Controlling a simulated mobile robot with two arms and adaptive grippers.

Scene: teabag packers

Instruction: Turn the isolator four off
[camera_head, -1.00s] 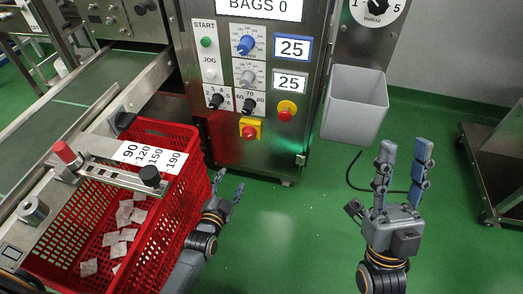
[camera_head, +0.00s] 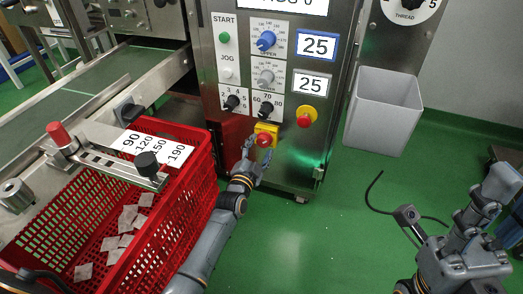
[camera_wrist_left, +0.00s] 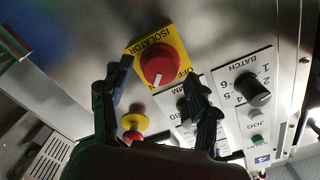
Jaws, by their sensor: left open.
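The isolator is a red round knob (camera_head: 264,140) on a yellow plate (camera_head: 270,128), low on the steel machine panel. In the left wrist view the red knob (camera_wrist_left: 160,68) shows large, and the plate reads ISOLATOR and OFF upside down. Its white pointer mark is at the knob's lower edge, pointing down and slightly left there. My left gripper (camera_head: 250,160) is open, with its fingertips close in front of and below the knob. In the left wrist view its fingers (camera_wrist_left: 158,82) lie on both sides of the knob; contact cannot be told. My right gripper (camera_head: 485,205) is at the right edge, away from the panel.
A red emergency button on yellow (camera_head: 306,117) sits right of the isolator. Black dials (camera_head: 266,109) and a blue dial (camera_head: 265,41) are above. A red crate (camera_head: 200,190) with teabags stands left beside my left arm. A grey bin (camera_head: 385,110) hangs right.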

